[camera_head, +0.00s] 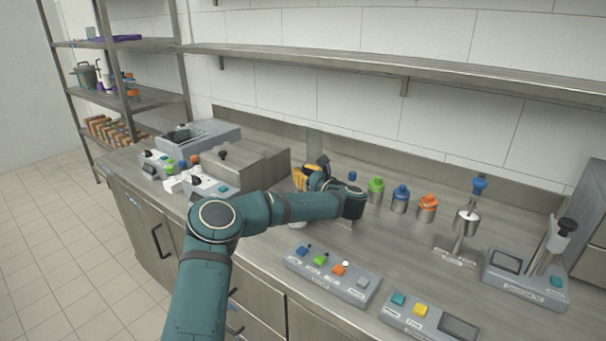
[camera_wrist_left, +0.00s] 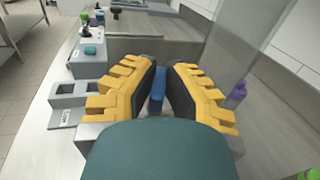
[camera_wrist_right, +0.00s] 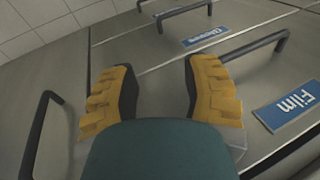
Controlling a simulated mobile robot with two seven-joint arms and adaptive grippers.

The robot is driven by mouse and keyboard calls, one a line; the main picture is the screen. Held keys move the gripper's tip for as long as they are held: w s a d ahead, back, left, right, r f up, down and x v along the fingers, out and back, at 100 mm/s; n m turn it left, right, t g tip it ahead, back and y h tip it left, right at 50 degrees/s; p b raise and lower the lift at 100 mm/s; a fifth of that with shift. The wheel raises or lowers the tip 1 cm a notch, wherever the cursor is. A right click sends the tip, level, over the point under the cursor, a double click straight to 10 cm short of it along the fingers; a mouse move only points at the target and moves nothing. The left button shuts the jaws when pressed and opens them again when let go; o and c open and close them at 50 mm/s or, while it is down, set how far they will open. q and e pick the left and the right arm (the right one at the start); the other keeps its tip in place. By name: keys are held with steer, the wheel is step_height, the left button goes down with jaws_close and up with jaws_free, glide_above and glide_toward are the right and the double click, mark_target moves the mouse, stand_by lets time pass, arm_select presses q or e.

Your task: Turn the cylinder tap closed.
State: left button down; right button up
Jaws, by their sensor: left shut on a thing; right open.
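My left gripper (camera_head: 314,172) is over the worktop in front of the back ledge, beside the metal housing. In the left wrist view its yellow fingers (camera_wrist_left: 160,80) are shut on a narrow blue piece, which looks like the handle of the cylinder tap (camera_wrist_left: 158,86). Only a strip of this handle shows between the black pads, so I cannot tell how far it is turned. My right gripper (camera_wrist_right: 160,88) is open and empty, facing cabinet fronts, and is outside the head view.
Capped containers in green (camera_head: 376,190), blue (camera_head: 401,198) and orange (camera_head: 427,208) stand right of my left wrist. A button box (camera_head: 330,277) lies in front. A metal housing (camera_head: 245,168) is to the left. In the right wrist view, drawer handles (camera_wrist_right: 38,130) stick out near the right gripper.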

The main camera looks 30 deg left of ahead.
arm_select(q)
steer(key=shift+a+r+n+g+y, duration=0.15)
steer(key=shift+n+g+y, duration=0.15)
steer(key=shift+n+g, duration=0.85)
steer(key=shift+m+g, duration=0.25)
steer(key=c, duration=1)
jaws_free()
steer(key=shift+s, duration=0.2)
steer(key=shift+w, duration=0.1)
steer(key=shift+d, duration=0.55)
steer(key=shift+s+d, duration=0.3)
steer(key=shift+d, duration=0.8)
steer(key=shift+s+d, duration=0.25)
steer(key=shift+d, duration=0.9)
steer(key=shift+s+d, duration=0.3)
steer(key=shift+d, duration=0.8)
